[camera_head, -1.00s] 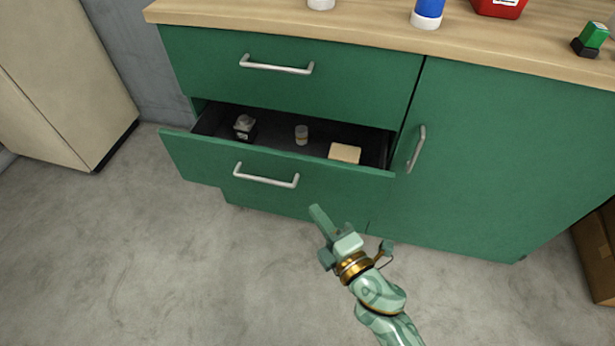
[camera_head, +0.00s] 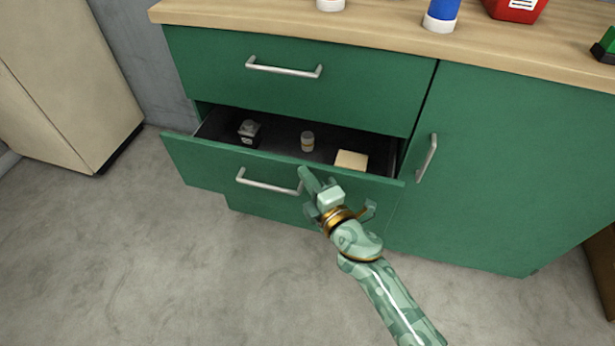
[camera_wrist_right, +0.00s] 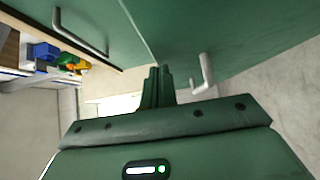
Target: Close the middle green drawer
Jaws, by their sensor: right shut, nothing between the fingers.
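The middle green drawer (camera_head: 215,178) stands pulled out of the green cabinet, with a silver bar handle (camera_head: 268,181) on its front. Inside lie a dark boxy item (camera_head: 249,133), a small pale-capped jar (camera_head: 307,141) and a cream block (camera_head: 351,160). My right gripper (camera_head: 306,174) is shut and empty, close to the drawer front at the handle's right end. I cannot tell whether it touches. In the right wrist view the shut fingers (camera_wrist_right: 157,86) point toward a green front, with a handle (camera_wrist_right: 204,78) to their right. My left gripper is not in view.
The drawer above (camera_head: 290,90) is shut. A cabinet door (camera_head: 490,170) with a vertical handle is to the right. A wooden countertop (camera_head: 300,22) holds a blue-and-white bottle (camera_head: 441,14) and a red container (camera_head: 515,8). Grey floor (camera_head: 150,270) in front is clear.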

